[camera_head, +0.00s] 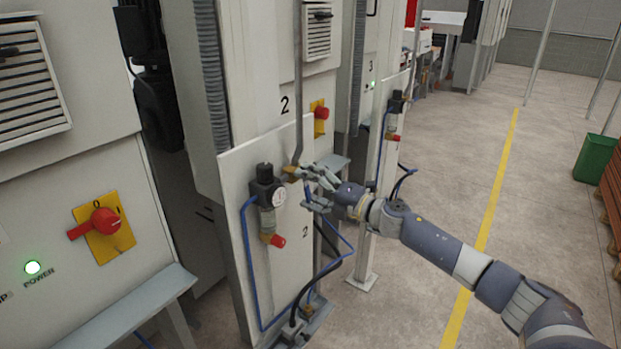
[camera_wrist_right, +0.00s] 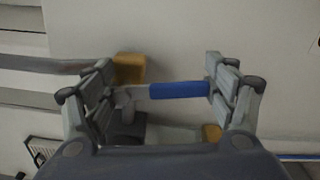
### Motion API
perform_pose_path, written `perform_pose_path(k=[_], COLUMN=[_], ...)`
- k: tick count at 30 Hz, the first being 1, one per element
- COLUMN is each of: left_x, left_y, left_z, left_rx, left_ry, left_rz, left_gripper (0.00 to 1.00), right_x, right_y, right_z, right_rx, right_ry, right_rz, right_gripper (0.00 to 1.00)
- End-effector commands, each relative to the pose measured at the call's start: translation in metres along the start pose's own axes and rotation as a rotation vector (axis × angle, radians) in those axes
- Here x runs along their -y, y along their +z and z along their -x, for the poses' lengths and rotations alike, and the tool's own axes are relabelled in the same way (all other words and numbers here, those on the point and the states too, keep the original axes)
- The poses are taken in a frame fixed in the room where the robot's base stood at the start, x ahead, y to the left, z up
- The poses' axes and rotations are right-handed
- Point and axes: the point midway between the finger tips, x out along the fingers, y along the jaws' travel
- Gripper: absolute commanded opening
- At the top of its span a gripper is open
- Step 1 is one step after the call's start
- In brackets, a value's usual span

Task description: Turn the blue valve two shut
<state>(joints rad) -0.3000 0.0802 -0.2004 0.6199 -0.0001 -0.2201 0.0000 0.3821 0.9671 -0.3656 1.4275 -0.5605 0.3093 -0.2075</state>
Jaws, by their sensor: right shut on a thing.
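The blue valve (camera_wrist_right: 180,90) shows in the right wrist view as a blue lever handle on a grey stem beside a brass fitting (camera_wrist_right: 129,68). My right gripper (camera_wrist_right: 165,95) has one finger at each end of the valve, shut on it. The handle lies roughly level in that view. In the head view my right gripper (camera_head: 314,188) is at the pipe on the panel (camera_head: 240,165) marked 2. There its fingers hide the blue handle, and the brass fitting (camera_head: 291,172) shows just left of them. My left gripper is not in view.
A regulator with a gauge (camera_head: 267,190) and red knob (camera_head: 277,241) stands left of my right gripper. Blue hoses (camera_head: 247,260) and a black cable run below. Another panel (camera_head: 388,165) stands behind. Open floor (camera_head: 420,290) lies to the right.

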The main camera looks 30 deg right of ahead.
Motion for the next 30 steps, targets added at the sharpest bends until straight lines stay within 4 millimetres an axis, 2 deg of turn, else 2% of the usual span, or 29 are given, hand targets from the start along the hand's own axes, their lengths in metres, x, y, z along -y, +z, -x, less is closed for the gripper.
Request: perform_pose_path(k=[3, 12, 29, 30], left_x=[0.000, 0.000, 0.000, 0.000], left_y=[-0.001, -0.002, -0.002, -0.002], left_z=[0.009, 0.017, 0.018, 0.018], left_rx=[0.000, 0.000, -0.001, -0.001], left_ry=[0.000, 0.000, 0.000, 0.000], left_rz=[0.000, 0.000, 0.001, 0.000], left_gripper=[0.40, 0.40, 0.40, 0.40], right_x=[-0.003, -0.001, 0.000, 0.000], right_y=[-0.001, -0.005, -0.007, -0.007], right_z=[0.000, 0.000, 0.000, 0.000], right_rx=[0.004, 0.004, 0.004, 0.004], right_ry=[0.001, 0.001, 0.003, 0.003], right_rz=[-0.077, -0.195, -0.228, -0.228], right_gripper=[0.35, 0.35, 0.35, 0.82])
